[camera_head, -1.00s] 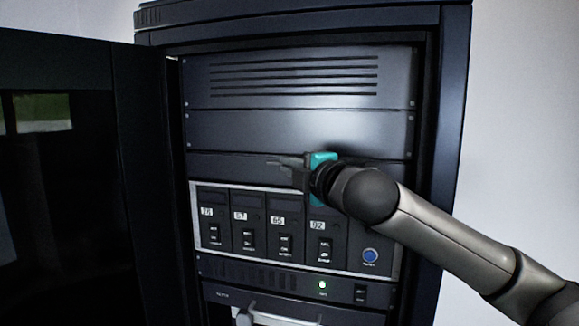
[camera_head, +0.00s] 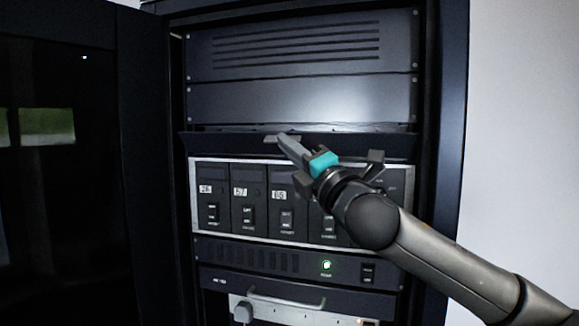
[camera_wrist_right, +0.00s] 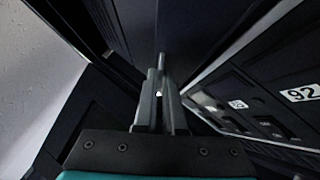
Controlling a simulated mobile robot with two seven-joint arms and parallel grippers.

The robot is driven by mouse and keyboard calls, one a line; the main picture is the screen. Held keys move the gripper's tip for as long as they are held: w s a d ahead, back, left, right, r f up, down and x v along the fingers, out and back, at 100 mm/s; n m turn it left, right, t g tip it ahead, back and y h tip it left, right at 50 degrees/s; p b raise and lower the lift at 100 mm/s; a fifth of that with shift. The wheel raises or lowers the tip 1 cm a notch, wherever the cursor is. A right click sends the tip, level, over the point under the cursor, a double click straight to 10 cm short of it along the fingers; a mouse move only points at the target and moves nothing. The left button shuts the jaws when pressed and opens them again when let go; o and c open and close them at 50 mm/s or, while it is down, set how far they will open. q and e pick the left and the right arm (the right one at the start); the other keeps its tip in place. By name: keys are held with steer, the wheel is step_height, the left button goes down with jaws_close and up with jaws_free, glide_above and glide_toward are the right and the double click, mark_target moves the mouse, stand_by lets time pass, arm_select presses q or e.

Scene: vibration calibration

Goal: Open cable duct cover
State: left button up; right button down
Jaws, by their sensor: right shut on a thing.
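The cable duct cover (camera_head: 230,147) is a long dark strip across the rack, just above the row of numbered modules. Its top edge leans outward, and a narrow lit gap (camera_head: 350,127) shows above it. My right gripper (camera_head: 284,141) is shut on the cover near the middle of its upper edge, on what looks like a small tab. In the right wrist view the grey fingers (camera_wrist_right: 160,84) are close together against the dark cover. The exact grip point is hard to make out. My left gripper is not in view.
The rack door (camera_head: 85,170) stands open at the left. Below the cover are numbered modules (camera_head: 246,210), partly hidden by my right arm. A vented panel (camera_head: 300,45) is above.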

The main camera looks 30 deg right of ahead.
steer(key=shift+f+n+t+y+b, duration=0.25)
steer(key=shift+f+n+y+b, duration=0.45)
steer(key=shift+n+y+b, duration=1.35)
steer(key=shift+f+n+t+y+b, duration=0.2)
steer(key=shift+f+n+y+b, duration=0.45)
steer(key=shift+n+y+b, duration=1.35)
steer(key=shift+f+n+t+y+b, duration=0.25)
steer(key=shift+f+n+y+b, duration=0.45)
steer(key=shift+n+y+b, duration=1.35)
steer(key=shift+n+h, duration=0.5)
steer(key=shift+n, duration=0.3)
